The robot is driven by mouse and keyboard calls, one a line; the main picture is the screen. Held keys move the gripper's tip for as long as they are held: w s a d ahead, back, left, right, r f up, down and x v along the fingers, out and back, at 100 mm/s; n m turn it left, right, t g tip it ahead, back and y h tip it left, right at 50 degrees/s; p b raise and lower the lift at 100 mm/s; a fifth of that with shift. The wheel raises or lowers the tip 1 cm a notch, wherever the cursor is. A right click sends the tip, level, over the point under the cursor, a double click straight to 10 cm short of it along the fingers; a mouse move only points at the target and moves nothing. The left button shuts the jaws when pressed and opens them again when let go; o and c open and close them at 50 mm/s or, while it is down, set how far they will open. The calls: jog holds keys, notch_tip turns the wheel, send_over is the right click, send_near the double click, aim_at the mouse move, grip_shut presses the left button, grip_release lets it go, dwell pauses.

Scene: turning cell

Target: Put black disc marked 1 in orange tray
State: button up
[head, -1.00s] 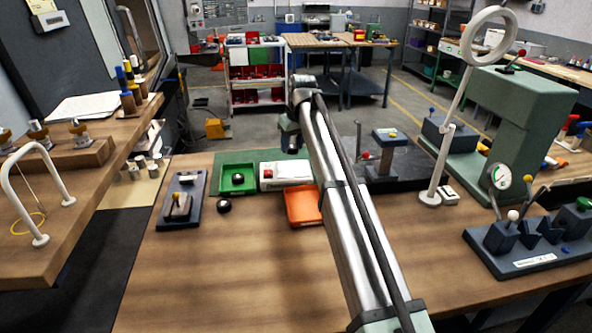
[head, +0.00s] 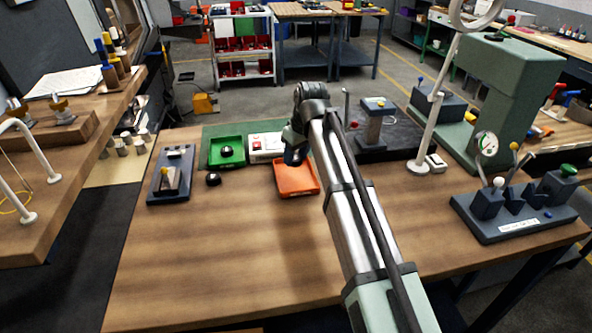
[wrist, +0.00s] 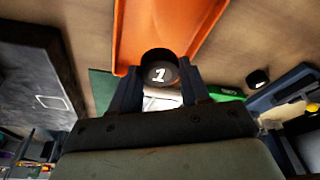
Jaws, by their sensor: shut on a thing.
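My gripper (wrist: 160,88) is shut on the black disc marked 1 (wrist: 160,72), whose white numeral faces the camera in the wrist view. The orange tray (wrist: 128,38) lies just beyond the fingertips there, and the disc overlaps its near edge in the picture. I cannot tell how high the disc is above the tray. In the head view my gripper (head: 294,156) is over the back part of the orange tray (head: 300,190), and the held disc is hidden.
A green tray (head: 213,158) holds a black disc (head: 227,151). Another black disc (head: 213,180) lies on the bench in front of it. A white box with a red button (head: 262,150) stands between the trays. A dark fixture (head: 170,176) is at left. The front bench is clear.

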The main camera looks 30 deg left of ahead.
aim_at(296, 178)
jog(key=shift+f, duration=2.7)
jog(key=shift+f, duration=0.1)
jog(key=o, duration=1.2)
jog(key=v, duration=1.2)
